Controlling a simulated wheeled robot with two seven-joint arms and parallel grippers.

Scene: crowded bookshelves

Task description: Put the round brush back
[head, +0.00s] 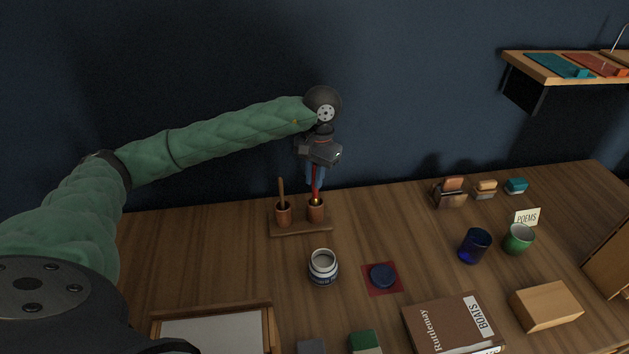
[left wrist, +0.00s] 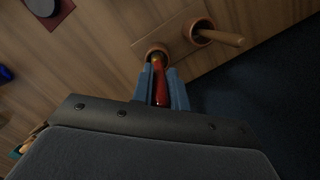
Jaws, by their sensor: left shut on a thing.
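The round brush has a red handle (head: 315,190) and points down at the right-hand terracotta cup (head: 316,212) of a small wooden holder (head: 302,229). Its lower end is at or inside the cup's mouth. My left gripper (head: 316,180) is shut on the handle above that cup. In the left wrist view the red handle (left wrist: 162,88) runs between the blue fingers (left wrist: 161,84) into the cup mouth (left wrist: 157,52). The left-hand cup (head: 283,215) holds another brush with a wooden handle (head: 281,190). My right gripper is not in view.
A white-and-blue jar (head: 323,267) stands in front of the holder. A dark round lid (head: 383,275) lies on a red square to its right. A brown book (head: 450,325), blue cup (head: 474,246) and green cup (head: 518,239) are further right. The table left of the holder is clear.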

